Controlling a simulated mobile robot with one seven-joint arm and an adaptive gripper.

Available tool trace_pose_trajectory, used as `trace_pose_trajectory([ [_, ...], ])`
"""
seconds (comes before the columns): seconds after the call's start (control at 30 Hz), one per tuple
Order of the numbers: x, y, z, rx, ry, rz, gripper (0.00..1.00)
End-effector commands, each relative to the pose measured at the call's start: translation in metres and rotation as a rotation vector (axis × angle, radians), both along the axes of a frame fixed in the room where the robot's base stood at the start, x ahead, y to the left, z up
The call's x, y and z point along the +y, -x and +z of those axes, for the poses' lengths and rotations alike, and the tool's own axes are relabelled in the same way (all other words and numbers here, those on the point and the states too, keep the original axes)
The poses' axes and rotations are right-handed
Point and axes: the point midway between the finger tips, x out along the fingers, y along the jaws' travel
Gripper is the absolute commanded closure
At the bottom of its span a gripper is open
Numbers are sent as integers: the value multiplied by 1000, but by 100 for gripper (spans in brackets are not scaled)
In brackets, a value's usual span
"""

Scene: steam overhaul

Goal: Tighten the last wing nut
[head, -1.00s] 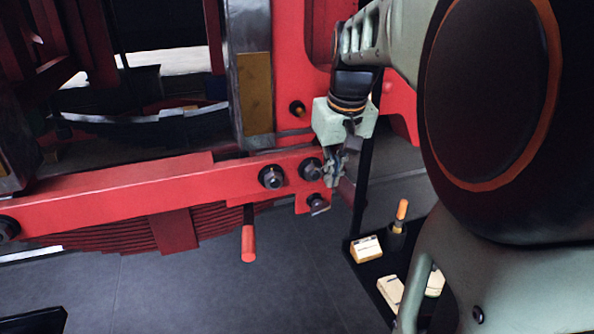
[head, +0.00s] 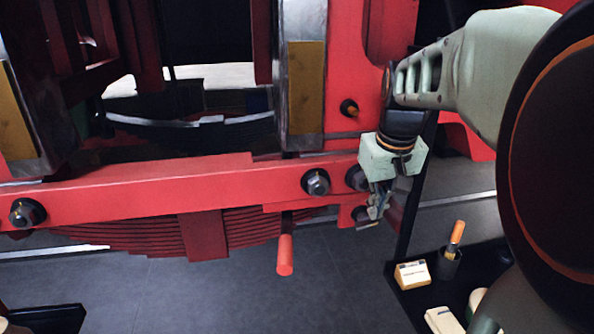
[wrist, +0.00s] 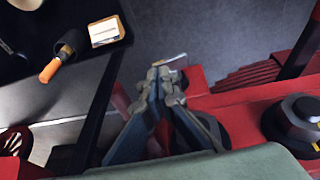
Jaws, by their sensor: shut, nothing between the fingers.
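A small fastener with a silvery, wing-like end (head: 366,224) sits on the lower lobe of the red beam's right end, partly hidden by my fingers. In the wrist view a silvery flat piece (wrist: 173,61), probably the same wing nut, lies just beyond my fingertips. My gripper (head: 376,211) points down in front of the beam end, its tips beside that fastener; I cannot tell if they touch it. In the wrist view my gripper (wrist: 166,88) has its fingertips together with nothing between them.
Large dark hex nuts with pale centres (head: 316,182) sit along the red beam (head: 140,192); one (head: 356,178) is close by my gripper. A red handle (head: 285,255) hangs below. At lower right, a black surface holds an orange-handled tool in a cup (head: 449,264) and a small box (head: 412,274).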

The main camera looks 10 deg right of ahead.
Motion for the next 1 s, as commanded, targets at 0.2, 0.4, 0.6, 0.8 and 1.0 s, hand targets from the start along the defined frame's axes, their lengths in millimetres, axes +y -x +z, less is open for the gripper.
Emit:
trace_pose_trajectory([
  [0.2,-1,2,-10,-1,0,0,100],
  [0.4,-1,2,-9,-1,0,0,100],
  [0.6,-6,2,-20,0,-1,-2,100],
  [0.8,-12,2,-24,3,1,-1,100],
  [1.0,-12,3,-26,8,1,-2,100],
])
